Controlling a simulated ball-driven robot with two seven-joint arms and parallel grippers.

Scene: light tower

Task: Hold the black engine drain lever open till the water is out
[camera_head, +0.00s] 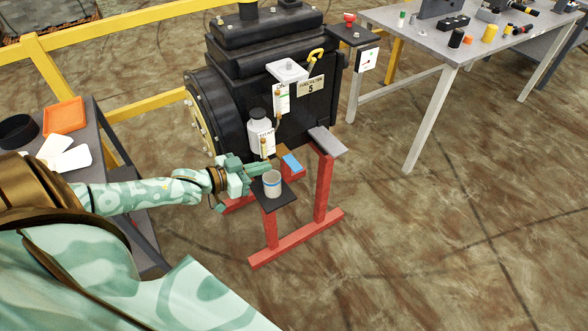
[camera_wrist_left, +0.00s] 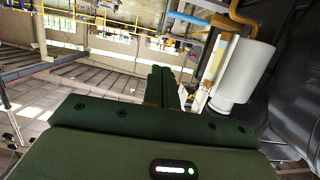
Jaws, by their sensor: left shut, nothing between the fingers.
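The black engine (camera_head: 270,70) stands on a red frame. A white filter bowl (camera_head: 261,132) with a tag hangs on its near side; a white cylinder, likely this bowl, shows large at right in the left wrist view (camera_wrist_left: 245,72). A small brass fitting (camera_head: 264,149) sits below it. I cannot clearly make out the drain lever; my gripper may hide it. A grey cup (camera_head: 272,184) stands upright on a black plate (camera_head: 285,199) below. My left gripper (camera_head: 266,168) is shut and empty, just above and left of the cup, below the bowl. Its closed fingers show in the wrist view (camera_wrist_left: 163,86).
A blue item (camera_head: 292,163) lies beyond the cup. A grey side table at left holds an orange tray (camera_head: 65,115) and a black ring (camera_head: 18,131). A workbench (camera_head: 440,45) with tools stands at the upper right. Yellow rails run behind. The floor at right is clear.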

